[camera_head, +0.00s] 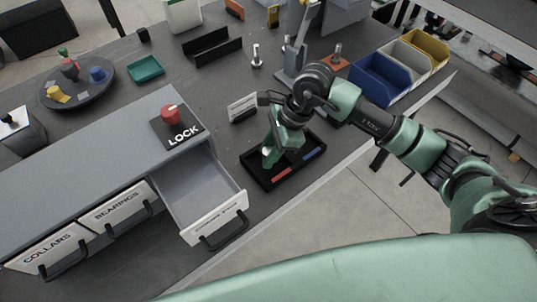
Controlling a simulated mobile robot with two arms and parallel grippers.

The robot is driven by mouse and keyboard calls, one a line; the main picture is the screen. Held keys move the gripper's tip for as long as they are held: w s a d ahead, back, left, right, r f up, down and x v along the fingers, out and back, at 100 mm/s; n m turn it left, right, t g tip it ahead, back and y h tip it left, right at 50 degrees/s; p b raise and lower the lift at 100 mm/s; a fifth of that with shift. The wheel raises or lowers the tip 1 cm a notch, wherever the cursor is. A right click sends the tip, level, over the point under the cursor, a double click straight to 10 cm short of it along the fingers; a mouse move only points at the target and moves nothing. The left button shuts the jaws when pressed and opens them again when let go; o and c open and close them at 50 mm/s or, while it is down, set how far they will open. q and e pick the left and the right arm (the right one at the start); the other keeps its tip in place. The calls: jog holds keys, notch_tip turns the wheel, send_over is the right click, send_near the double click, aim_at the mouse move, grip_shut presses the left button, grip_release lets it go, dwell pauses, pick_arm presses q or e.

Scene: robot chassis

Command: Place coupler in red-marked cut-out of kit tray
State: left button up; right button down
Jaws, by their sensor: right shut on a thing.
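My right gripper (271,152) points down over the black kit tray (258,180). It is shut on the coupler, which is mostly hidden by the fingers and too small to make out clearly. The tray has a red-marked part (282,172) at its front left and a blue-marked part (313,154) at its right. The gripper is over the back left part of the tray, behind the red mark. I cannot tell whether the coupler touches the tray. My left gripper is not in view.
An open drawer (205,196) juts out left of the tray from a grey cabinet (100,165) with a red LOCK knob (171,112). A small white sign (242,107) stands behind the tray. Blue, white and yellow bins (378,82) are at the right. The table edge is close in front.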

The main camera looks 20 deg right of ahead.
jog(key=shift+f, duration=0.85)
jog(key=shift+f, duration=0.1)
jog(key=shift+f, duration=0.15)
jog(key=c, duration=1.4)
grip_release()
jog(key=b+v, duration=0.1)
jog(key=v, duration=1.1)
jog(key=shift+r, duration=0.25)
